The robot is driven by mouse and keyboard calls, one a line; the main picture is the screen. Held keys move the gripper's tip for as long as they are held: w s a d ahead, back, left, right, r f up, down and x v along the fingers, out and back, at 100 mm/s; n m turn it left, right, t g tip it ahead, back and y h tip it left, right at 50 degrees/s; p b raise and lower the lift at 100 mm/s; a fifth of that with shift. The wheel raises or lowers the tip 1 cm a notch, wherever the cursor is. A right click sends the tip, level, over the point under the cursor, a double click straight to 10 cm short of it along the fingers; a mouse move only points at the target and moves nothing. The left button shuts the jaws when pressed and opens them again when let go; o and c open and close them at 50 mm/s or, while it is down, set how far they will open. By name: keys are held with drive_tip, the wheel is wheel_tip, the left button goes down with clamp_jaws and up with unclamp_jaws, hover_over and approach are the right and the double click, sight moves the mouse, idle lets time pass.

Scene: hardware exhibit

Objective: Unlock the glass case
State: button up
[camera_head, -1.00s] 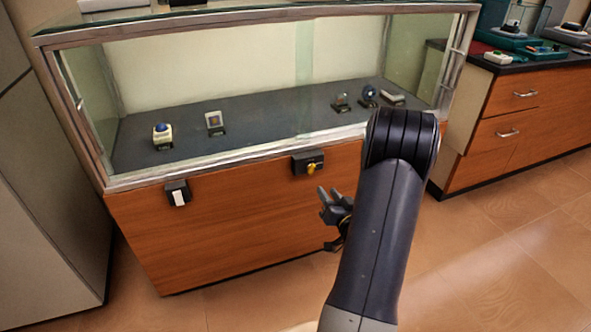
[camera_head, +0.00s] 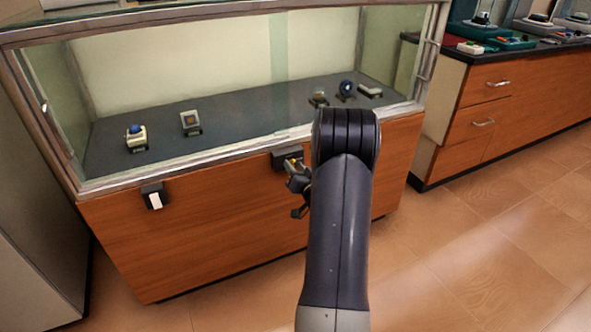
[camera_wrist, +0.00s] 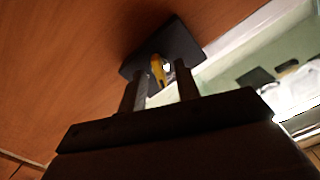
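The glass case (camera_head: 225,220) has a glass top on a wooden base and shows in the head view. A dark lock box (camera_head: 282,155) sits on its front below the metal rail; in the wrist view it is a dark plate (camera_wrist: 184,43) with a yellow key or knob (camera_wrist: 157,68). My gripper (camera_head: 296,180) is right at the lock, partly covering it. In the wrist view my gripper (camera_wrist: 162,84) has its two fingers apart, one on each side of the yellow piece. A gap shows on at least the right side; contact on the left is unclear.
A black fitting with a white front (camera_head: 154,197) is on the case's left front. A wooden drawer counter (camera_head: 480,105) stands at the right. The tiled floor (camera_head: 480,240) before it is clear.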

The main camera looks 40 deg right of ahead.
clamp_jaws()
drive_tip(key=shift+m, duration=0.3)
idle(0.4)
drive_tip(key=m+p, duration=0.1)
drive_tip(key=m, duration=0.1)
drive_tip(key=shift+m, duration=0.4)
drive_tip(key=m+p, duration=0.3)
drive_tip(key=m, duration=0.6)
drive_tip(key=shift+d+f+m, duration=0.1)
drive_tip(key=shift+d+m, duration=0.05)
drive_tip(key=shift+m, duration=0.15)
